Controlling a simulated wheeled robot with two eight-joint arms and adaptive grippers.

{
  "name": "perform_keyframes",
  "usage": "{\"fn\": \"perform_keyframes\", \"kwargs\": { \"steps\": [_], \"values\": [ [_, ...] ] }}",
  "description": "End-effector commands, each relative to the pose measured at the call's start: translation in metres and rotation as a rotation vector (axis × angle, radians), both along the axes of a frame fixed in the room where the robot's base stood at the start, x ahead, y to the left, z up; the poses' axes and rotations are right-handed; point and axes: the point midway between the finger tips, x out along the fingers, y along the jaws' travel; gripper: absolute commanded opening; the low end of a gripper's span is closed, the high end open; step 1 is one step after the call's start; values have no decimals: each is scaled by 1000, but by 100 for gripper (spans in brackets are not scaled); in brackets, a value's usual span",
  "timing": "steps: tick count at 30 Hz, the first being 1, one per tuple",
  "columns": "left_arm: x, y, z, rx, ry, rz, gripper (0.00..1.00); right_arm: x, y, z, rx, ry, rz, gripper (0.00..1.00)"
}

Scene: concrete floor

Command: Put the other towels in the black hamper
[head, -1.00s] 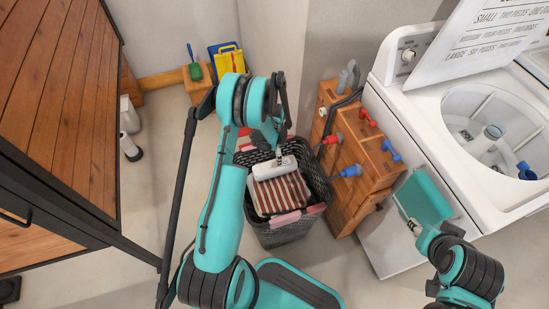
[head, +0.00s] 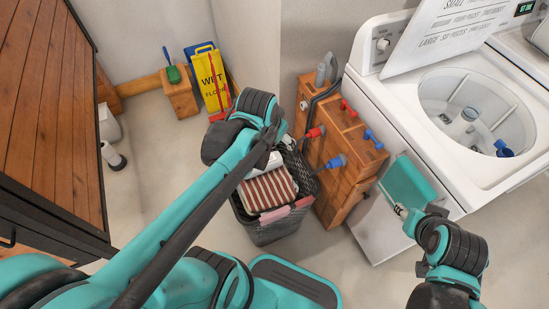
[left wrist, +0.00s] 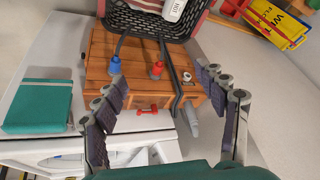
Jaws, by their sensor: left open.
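The black hamper (head: 272,228) stands on the floor in mid head view, with a folded red-and-white striped towel (head: 268,190) inside. A white item with dark lettering lies over the towel; it also shows in the left wrist view (left wrist: 174,9). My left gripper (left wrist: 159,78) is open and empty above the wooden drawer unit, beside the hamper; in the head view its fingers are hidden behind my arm. My right gripper (head: 402,211) is shut on the edge of a folded teal towel (head: 411,182), held before the washer. That towel also shows in the left wrist view (left wrist: 38,105).
A yellow wet-floor sign (head: 211,80) and wooden block (head: 179,98) stand at the back.

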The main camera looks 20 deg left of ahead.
Motion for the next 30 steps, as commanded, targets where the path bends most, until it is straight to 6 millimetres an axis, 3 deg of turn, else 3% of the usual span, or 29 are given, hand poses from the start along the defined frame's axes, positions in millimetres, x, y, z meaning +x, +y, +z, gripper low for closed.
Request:
{"fn": "perform_keyframes", "kwargs": {
  "steps": [3,10,30],
  "values": [
    [-35,-15,10,-43,-67,56,72,0,0,0,0,0,0,40],
    [-73,-30,13,-116,-154,137,72,0,0,0,0,0,0,40],
    [-80,-33,12,-134,-173,155,72,0,0,0,0,0,0,40]
  ]
}}
